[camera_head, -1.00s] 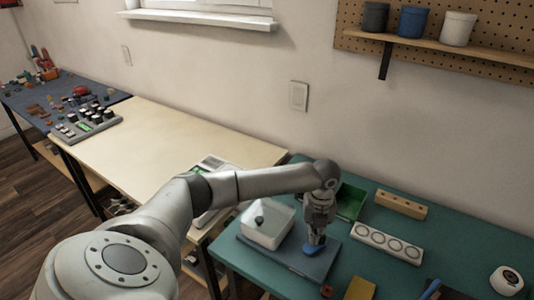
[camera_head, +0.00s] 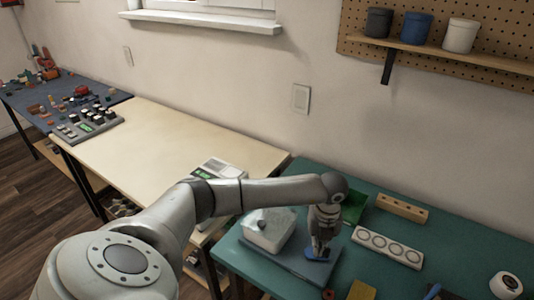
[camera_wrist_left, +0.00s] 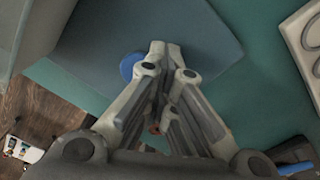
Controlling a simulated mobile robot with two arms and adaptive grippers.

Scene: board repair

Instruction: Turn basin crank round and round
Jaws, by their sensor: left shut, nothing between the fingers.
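The white basin (camera_head: 268,235) stands on a blue-grey base plate (camera_head: 301,266) at the left of the teal table. A small grey shape (camera_head: 262,225) shows inside the basin. The crank's blue knob (camera_head: 311,254) is right of the basin, partly hidden by my left gripper (camera_head: 320,250). In the left wrist view the blue knob (camera_wrist_left: 129,66) shows beside the left finger, and the plate (camera_wrist_left: 200,28) lies below. My left gripper (camera_wrist_left: 167,52) points down with its fingers shut and nothing between them; whether it touches the knob I cannot tell. My right gripper is out of view.
A green tray (camera_head: 354,207) stands behind the gripper. A wooden block with holes (camera_head: 402,208) and a white strip with rings (camera_head: 387,246) lie to the right. A yellow block (camera_head: 361,291) is near the front. The pale table (camera_head: 170,145) is mostly clear.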

